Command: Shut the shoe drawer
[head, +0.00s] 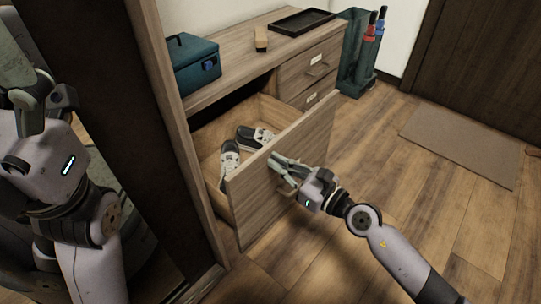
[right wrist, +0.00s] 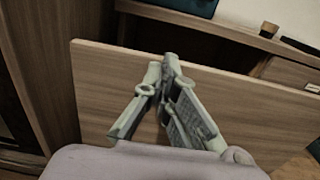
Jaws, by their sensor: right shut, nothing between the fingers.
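The shoe drawer (head: 262,205) is pulled well out of the wooden cabinet, its tall front panel standing away from the body. Dark-and-white shoes (head: 250,138) lie inside. My right gripper (head: 275,163) is shut and empty at the outer face of the drawer front, near its top edge. The right wrist view shows its closed fingers (right wrist: 167,62) against the drawer panel (right wrist: 100,80); contact is hard to tell. The drawer's handle is mostly hidden by the gripper. My left gripper (head: 20,65) is raised at the left edge, partly cut off, its finger state unclear.
A teal box (head: 193,62), a small brush-like block (head: 261,39) and a dark tray (head: 301,21) sit on the cabinet top. Smaller drawers (head: 310,68) beside are shut. An umbrella stand (head: 352,60) stands behind. A tall dark frame (head: 160,130) is at left.

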